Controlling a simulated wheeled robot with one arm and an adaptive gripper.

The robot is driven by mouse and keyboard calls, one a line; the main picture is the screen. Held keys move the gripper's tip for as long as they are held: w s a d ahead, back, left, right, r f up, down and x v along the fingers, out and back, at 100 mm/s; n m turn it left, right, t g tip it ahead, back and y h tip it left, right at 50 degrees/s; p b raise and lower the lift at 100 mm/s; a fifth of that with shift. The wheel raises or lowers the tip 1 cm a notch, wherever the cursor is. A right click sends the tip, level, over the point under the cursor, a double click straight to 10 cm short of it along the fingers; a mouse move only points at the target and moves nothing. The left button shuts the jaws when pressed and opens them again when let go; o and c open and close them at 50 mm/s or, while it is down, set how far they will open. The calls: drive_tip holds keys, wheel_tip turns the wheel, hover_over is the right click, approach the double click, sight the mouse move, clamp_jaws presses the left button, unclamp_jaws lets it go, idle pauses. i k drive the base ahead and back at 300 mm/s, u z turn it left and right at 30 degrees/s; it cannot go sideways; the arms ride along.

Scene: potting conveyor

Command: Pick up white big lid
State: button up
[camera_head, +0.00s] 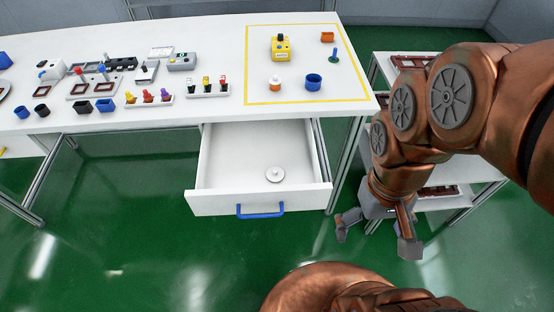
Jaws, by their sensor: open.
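A round white lid (275,174) lies flat inside an open white drawer (215,202) under the workbench, toward the drawer's front right. A small knob or raised centre seems to show on the lid. My gripper (376,240) is to the right of the drawer, outside it and apart from the lid. It points down with its fingers spread and nothing between them.
The drawer has a blue handle (260,212). The white workbench (190,112) above overhangs the drawer's back and carries several small parts and a yellow-framed area. A shelf rack (400,63) stands at right behind my arm. Green floor is clear in front.

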sight(275, 174)
drive_tip(key=z, duration=0.5)
drive_tip(key=k, duration=1.2)
drive_tip(key=u, duration=0.05)
drive_tip(key=i, duration=0.35)
drive_tip(key=u, duration=1.15)
drive_tip(key=i, duration=0.8)
drive_tip(key=u, duration=0.55)
